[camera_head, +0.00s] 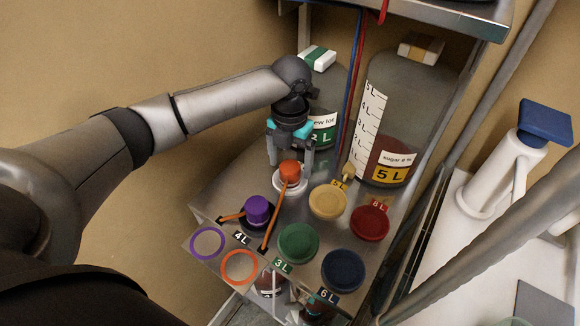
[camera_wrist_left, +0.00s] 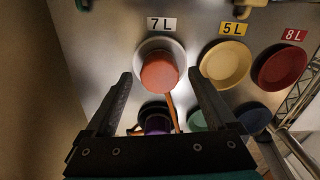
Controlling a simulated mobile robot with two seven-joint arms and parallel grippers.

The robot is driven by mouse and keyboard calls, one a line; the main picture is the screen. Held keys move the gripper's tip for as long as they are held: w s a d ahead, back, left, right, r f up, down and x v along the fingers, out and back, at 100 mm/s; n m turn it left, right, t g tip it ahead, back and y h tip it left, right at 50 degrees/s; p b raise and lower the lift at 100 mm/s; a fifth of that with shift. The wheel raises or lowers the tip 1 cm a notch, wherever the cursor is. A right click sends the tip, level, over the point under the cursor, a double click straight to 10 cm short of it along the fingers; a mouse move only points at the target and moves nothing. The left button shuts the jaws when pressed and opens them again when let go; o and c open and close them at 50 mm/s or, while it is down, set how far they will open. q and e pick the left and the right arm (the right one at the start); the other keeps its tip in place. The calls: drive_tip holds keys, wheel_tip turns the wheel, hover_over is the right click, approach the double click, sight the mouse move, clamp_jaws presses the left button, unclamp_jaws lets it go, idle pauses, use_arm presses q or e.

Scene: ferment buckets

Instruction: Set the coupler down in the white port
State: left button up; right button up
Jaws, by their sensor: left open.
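The orange coupler (camera_head: 289,168), with an orange hose, sits upright at the white port (camera_head: 290,184). In the left wrist view the orange coupler (camera_wrist_left: 159,73) lies within the rim of the white port (camera_wrist_left: 178,50), beside a 7 L label. How deep it sits cannot be told. My left gripper (camera_head: 290,166) is open just above the port, with its fingers on either side of the coupler. In the left wrist view the fingers of my left gripper (camera_wrist_left: 160,84) stand wide apart with a gap to the coupler. My right gripper is not in view.
A purple coupler (camera_head: 257,208) stands in a dark port nearby. Yellow (camera_head: 327,201), red (camera_head: 369,222), green (camera_head: 298,243) and blue (camera_head: 343,270) ports share the metal panel (camera_head: 218,190). Large bottles stand behind, including the 5 L sugar bottle (camera_head: 400,110). Hoses hang between them.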

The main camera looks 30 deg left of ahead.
sight(290, 167)
use_arm(q)
wheel_tip(290, 167, up, 10)
drive_tip(key=shift+f+p, duration=0.2)
drive_tip(key=shift+p, duration=0.25)
